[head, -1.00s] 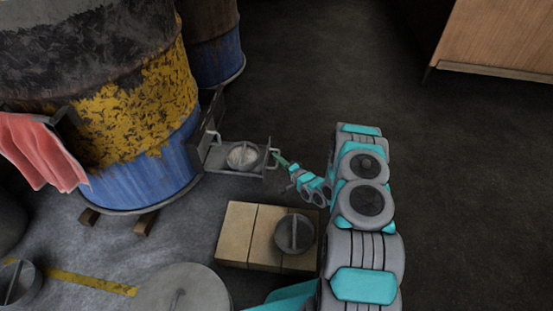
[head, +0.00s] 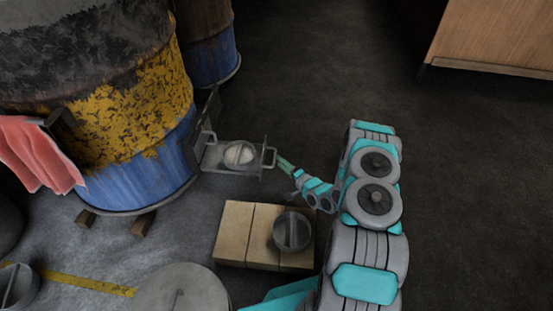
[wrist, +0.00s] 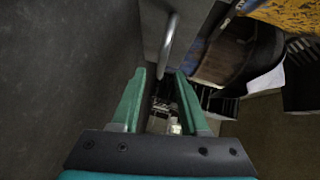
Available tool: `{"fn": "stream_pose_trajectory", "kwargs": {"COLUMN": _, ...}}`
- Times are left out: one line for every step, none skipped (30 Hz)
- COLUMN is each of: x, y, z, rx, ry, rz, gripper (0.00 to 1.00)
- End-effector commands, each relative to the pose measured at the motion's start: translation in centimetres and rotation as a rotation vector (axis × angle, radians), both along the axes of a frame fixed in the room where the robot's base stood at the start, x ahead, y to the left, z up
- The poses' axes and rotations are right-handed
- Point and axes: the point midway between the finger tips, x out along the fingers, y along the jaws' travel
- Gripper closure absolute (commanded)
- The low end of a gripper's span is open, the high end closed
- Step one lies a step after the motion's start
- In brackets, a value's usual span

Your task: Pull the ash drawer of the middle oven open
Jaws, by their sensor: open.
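The middle oven is a big barrel (head: 140,175), blue below and worn yellow and dark above, at the left of the head view. Its ash drawer (head: 212,158) sticks out to the right from the low part of the barrel. My gripper (head: 281,161) is open and empty, just off the handle's outer side. In the wrist view its fingers (wrist: 160,72) point toward the handle, apart from it.
A pallet-like block of pale bricks (head: 235,235) with a round lidded pot (head: 292,231) lies below the drawer. A red cloth (head: 38,155) hangs on the barrel. Another blue barrel (head: 212,60) stands behind. A wooden cabinet (head: 495,40) is at upper right. The dark floor between is clear.

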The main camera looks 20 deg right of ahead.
Motion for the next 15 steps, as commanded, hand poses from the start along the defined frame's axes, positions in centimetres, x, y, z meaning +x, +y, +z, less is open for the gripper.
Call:
{"fn": "stream_pose_trajectory", "kwargs": {"x": -0.7, "y": -0.4, "z": 0.1, "rx": 0.002, "ry": 0.001, "rz": -0.004, "gripper": 0.56}}
{"fn": "stream_pose_trajectory", "kwargs": {"x": -1.0, "y": -0.6, "z": 0.2, "rx": 0.001, "ry": 0.001, "rz": -0.003, "gripper": 0.56}}
{"fn": "stream_pose_trajectory", "kwargs": {"x": -1.4, "y": -0.7, "z": 0.2, "rx": 0.001, "ry": 0.0, "rz": -0.003, "gripper": 0.56}}
{"fn": "stream_pose_trajectory", "kwargs": {"x": -1.6, "y": -0.8, "z": 0.3, "rx": 0.001, "ry": 0.0, "rz": -0.002, "gripper": 0.56}}
{"fn": "stream_pose_trajectory", "kwargs": {"x": -1.9, "y": -0.9, "z": 0.3, "rx": 0.001, "ry": -0.001, "rz": -0.002, "gripper": 0.56}}
{"fn": "stream_pose_trajectory", "kwargs": {"x": -2.1, "y": -1.0, "z": 0.4, "rx": 0.001, "ry": -0.001, "rz": -0.003, "gripper": 0.56}}
{"fn": "stream_pose_trajectory", "kwargs": {"x": -2.2, "y": -1.1, "z": 0.4, "rx": 0.001, "ry": -0.002, "rz": -0.003, "gripper": 0.56}}
{"fn": "stream_pose_trajectory", "kwargs": {"x": -2.4, "y": -1.1, "z": 0.4, "rx": 0.001, "ry": -0.002, "rz": -0.003, "gripper": 0.56}}
{"fn": "stream_pose_trajectory", "kwargs": {"x": -2.5, "y": -1.1, "z": 0.5, "rx": 0.0, "ry": -0.003, "rz": -0.003, "gripper": 0.56}}
{"fn": "stream_pose_trajectory", "kwargs": {"x": -2.5, "y": -1.1, "z": 0.5, "rx": 0.0, "ry": -0.003, "rz": -0.001, "gripper": 0.56}}
{"fn": "stream_pose_trajectory", "kwargs": {"x": -2.6, "y": -1.1, "z": 0.5, "rx": 0.0, "ry": -0.003, "rz": -0.001, "gripper": 0.56}}
{"fn": "stream_pose_trajectory", "kwargs": {"x": -2.6, "y": -1.1, "z": 0.5, "rx": 0.0, "ry": -0.003, "rz": -0.001, "gripper": 0.56}}
{"fn": "stream_pose_trajectory", "kwargs": {"x": -2.6, "y": -1.1, "z": 0.5, "rx": 0.0, "ry": -0.003, "rz": -0.001, "gripper": 0.56}}
{"fn": "stream_pose_trajectory", "kwargs": {"x": -2.6, "y": -1.1, "z": 0.5, "rx": 0.0, "ry": -0.003, "rz": 0.0, "gripper": 0.56}}
{"fn": "stream_pose_trajectory", "kwargs": {"x": -2.6, "y": -1.1, "z": 0.5, "rx": 0.0, "ry": -0.003, "rz": 0.0, "gripper": 0.56}}
